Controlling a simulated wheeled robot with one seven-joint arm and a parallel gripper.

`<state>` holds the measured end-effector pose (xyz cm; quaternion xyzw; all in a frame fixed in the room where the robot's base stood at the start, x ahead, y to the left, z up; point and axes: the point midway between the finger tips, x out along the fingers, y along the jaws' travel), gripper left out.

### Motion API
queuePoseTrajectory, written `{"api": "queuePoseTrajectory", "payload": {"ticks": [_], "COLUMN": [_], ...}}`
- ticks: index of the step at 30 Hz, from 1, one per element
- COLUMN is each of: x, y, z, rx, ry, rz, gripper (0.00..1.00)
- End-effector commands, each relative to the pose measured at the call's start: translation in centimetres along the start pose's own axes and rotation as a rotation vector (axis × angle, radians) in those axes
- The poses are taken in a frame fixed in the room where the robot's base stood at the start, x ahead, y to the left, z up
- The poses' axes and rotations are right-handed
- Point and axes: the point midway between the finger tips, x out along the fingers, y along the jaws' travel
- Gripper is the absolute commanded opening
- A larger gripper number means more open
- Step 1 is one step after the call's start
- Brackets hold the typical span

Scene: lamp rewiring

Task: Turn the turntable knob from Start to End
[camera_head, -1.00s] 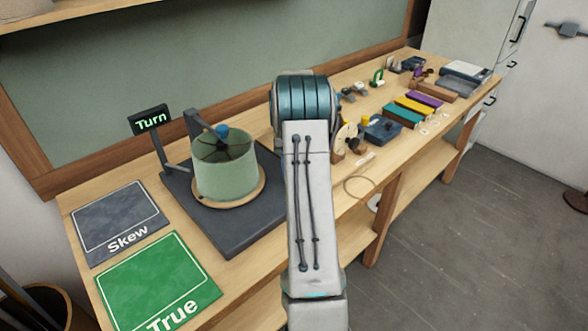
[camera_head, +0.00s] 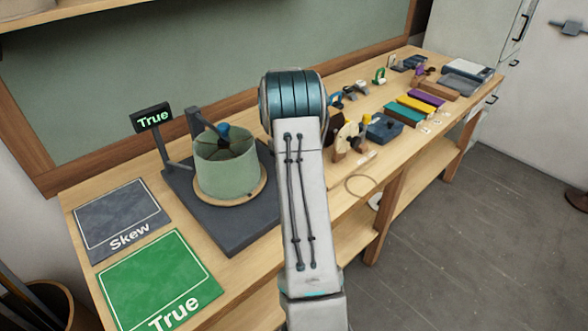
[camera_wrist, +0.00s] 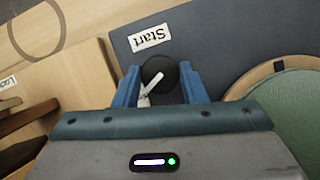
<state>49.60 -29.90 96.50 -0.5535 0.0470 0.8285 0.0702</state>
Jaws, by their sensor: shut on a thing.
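In the wrist view the dark round turntable knob (camera_wrist: 172,74) with a white pointer sits between the two blue fingers of my gripper (camera_wrist: 158,77). My gripper is shut on the knob. The "Start" label (camera_wrist: 149,37) lies beside the knob, upside down in this view; the End label is not in view. In the head view the turntable (camera_head: 213,201) carries a pale green lampshade (camera_head: 226,172) on a dark base (camera_head: 238,236). My arm hides the knob and my gripper there. The small display (camera_head: 153,118) reads "True".
A grey "Skew" mat (camera_head: 115,212) and a green "True" mat (camera_head: 150,270) lie at the left of the bench. Coloured blocks (camera_head: 415,106) and small parts stand along its right half. A thin ring (camera_head: 367,186) lies near the front edge.

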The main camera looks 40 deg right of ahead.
Motion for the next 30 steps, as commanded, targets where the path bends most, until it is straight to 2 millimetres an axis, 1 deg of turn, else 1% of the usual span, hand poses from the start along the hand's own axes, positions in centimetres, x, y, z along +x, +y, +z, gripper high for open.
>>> {"api": "queuePoseTrajectory", "payload": {"ticks": [8, 9, 11, 12, 20, 23, 26, 30], "x": [-0.1, -0.1, -0.1, -0.1, -0.1, -0.6, -2.0, -4.8], "y": [-0.1, -0.1, -0.1, -0.1, 0.0, 0.0, 0.0, 0.0], "z": [0.0, 0.0, 0.0, 0.0, 0.0, -0.1, -0.1, -0.2], "rx": [-0.003, -0.003, -0.003, -0.003, -0.001, -0.001, -0.001, -0.002], "ry": [0.001, 0.001, 0.001, 0.001, 0.001, 0.002, 0.004, 0.005], "rz": [0.001, 0.001, 0.0, 0.0, 0.0, 0.001, 0.002, 0.002], "gripper": [0.15, 0.4, 0.57, 0.59, 0.59, 0.59, 0.59, 0.59]}}
